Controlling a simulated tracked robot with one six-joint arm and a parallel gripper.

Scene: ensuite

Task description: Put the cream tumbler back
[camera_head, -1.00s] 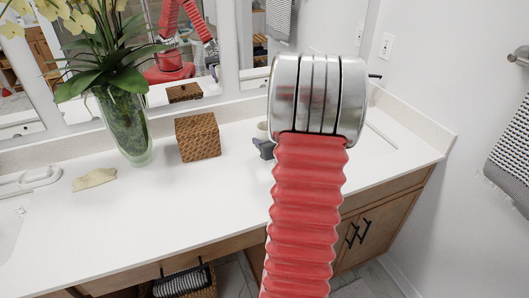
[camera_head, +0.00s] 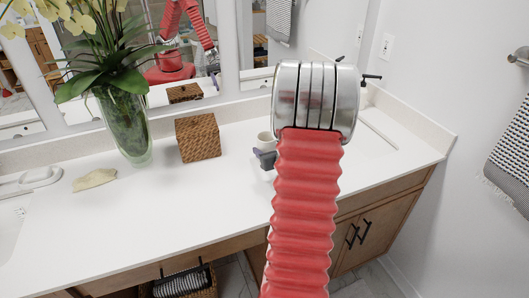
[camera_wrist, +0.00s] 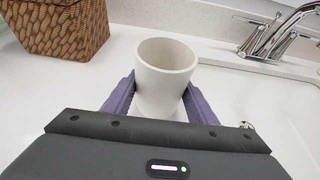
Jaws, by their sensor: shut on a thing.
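The cream tumbler (camera_wrist: 164,80) stands upright between the purple fingers of my gripper (camera_wrist: 160,100) in the wrist view. The gripper is shut on it, one finger on each side. In the head view a small part of the tumbler (camera_head: 263,138) and of my gripper (camera_head: 264,157) shows just left of my red arm. The rest is hidden behind the arm. The tumbler is at or just above the white counter (camera_head: 200,200); I cannot tell whether its base touches.
A woven box (camera_head: 198,137) stands left of the tumbler, and a glass vase with orchids (camera_head: 123,125) further left. A sink faucet (camera_wrist: 280,35) is at the right in the wrist view. A folded cream cloth or soap-like object (camera_head: 94,180) lies at left. The counter's front middle is clear.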

